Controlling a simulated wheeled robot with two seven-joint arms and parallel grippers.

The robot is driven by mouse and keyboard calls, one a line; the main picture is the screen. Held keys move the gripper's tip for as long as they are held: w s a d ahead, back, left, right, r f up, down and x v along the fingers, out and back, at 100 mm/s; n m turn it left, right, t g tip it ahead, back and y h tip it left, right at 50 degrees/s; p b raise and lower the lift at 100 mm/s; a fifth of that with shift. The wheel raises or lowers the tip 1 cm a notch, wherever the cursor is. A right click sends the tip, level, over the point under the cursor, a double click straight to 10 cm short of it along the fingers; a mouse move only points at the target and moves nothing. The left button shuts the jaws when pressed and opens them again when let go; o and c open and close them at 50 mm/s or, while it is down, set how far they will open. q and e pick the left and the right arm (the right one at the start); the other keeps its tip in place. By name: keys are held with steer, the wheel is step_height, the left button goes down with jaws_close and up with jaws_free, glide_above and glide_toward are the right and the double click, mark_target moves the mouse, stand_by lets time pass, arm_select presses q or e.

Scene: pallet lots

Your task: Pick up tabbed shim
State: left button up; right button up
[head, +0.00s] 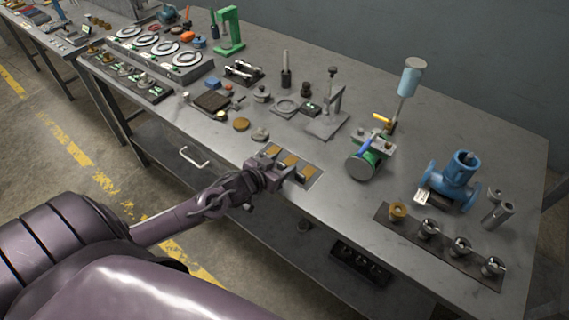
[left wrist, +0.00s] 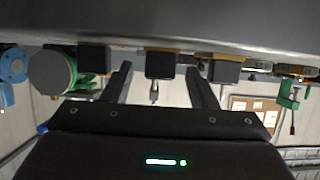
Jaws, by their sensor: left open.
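Three brass-coloured plates, which look like the shims, sit with dark blocks in a grey tray (head: 316,182) at the bench's front edge. In the head view they are the left plate (head: 271,151), the middle plate (head: 288,160) and the right plate (head: 308,170). My left gripper (head: 284,175) is at the tray's front edge, close to the plates. In the left wrist view its open fingers (left wrist: 160,88) stand apart on either side of the middle dark block (left wrist: 160,66), with nothing seen gripped. I cannot tell which plate has the tab. My right gripper is not in view.
Behind the tray stand a grey stand (head: 326,122) and round brass and grey discs (head: 241,124). To the right are a green-and-grey valve (head: 362,164), a blue pipe fitting (head: 455,180) and a dark strip of fittings (head: 410,232).

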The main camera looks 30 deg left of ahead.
arm_select(q)
steer(key=shift+w+d+f, duration=0.1)
steer(key=shift+w+f, duration=0.15)
steer(key=shift+w, duration=0.25)
steer(key=c, duration=1.1)
steer(key=shift+r, duration=0.1)
